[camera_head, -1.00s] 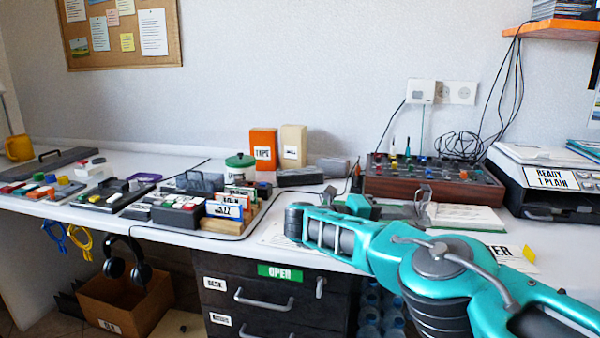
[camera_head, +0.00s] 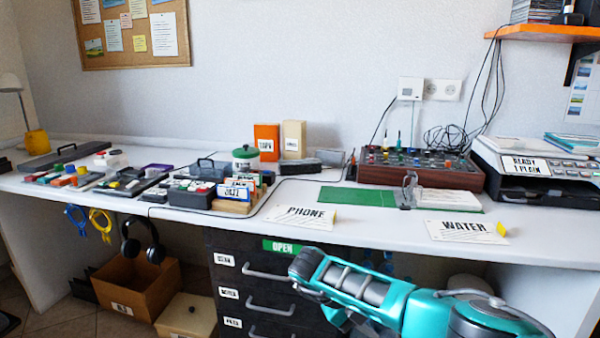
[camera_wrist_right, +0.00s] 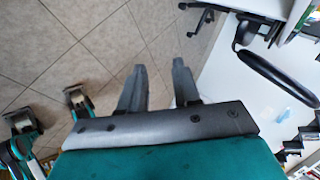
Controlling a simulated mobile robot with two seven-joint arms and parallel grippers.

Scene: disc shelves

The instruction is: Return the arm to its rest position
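My right arm (camera_head: 375,294) enters the head view from the lower right, in front of the drawer unit and below the desk top. My right gripper shows in the right wrist view (camera_wrist_right: 159,66), its two dark fingers apart with nothing between them. Bare floor tiles show beyond its fingertips. In the head view the fingers are mostly hidden or cut off at the bottom. My left gripper does not show clearly in either view.
The white desk (camera_head: 375,235) runs across the view. Below it are a dark drawer unit (camera_head: 235,292), black headphones (camera_head: 143,240) and a cardboard box (camera_head: 138,295). PHONE (camera_head: 302,216) and WATER (camera_head: 466,231) cards lie near the desk's front edge.

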